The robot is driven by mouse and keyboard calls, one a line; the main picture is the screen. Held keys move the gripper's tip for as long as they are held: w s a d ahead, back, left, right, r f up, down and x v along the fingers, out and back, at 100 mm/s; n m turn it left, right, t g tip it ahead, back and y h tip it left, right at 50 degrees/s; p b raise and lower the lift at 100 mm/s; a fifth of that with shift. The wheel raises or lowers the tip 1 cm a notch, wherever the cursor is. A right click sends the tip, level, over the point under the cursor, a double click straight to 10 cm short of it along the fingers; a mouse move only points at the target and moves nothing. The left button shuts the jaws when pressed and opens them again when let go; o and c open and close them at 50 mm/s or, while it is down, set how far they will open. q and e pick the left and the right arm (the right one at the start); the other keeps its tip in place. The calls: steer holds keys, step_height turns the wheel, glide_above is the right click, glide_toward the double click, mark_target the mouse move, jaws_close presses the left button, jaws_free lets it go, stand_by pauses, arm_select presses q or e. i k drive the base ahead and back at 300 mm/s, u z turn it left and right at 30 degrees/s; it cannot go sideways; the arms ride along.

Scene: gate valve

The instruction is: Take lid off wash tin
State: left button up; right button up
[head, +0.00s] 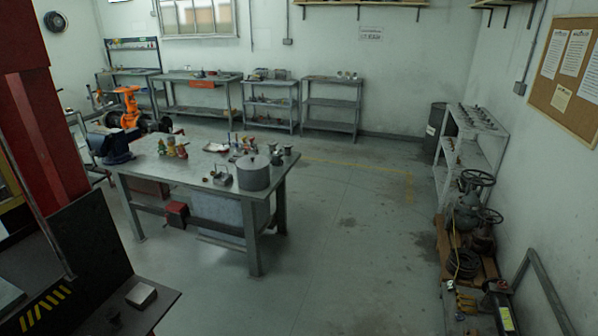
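The wash tin (254,180) is a round grey metal pot standing upright near the right front corner of the grey workbench (220,190). Its flat grey lid (253,161) lies on top, with a small knob in the middle, and covers the opening. Neither of my grippers is in view. The workbench stands some distance away across the floor.
Beside the tin are a small handled metal holder (222,176) and metal cups (277,158). Several coloured bottles (172,148) and a blue vise (118,148) are farther left. Open floor (340,235) lies right of the bench; valves (466,215) stand along the right wall.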

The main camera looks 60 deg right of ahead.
mark_target(249, 163)
steer(key=z, duration=1.55)
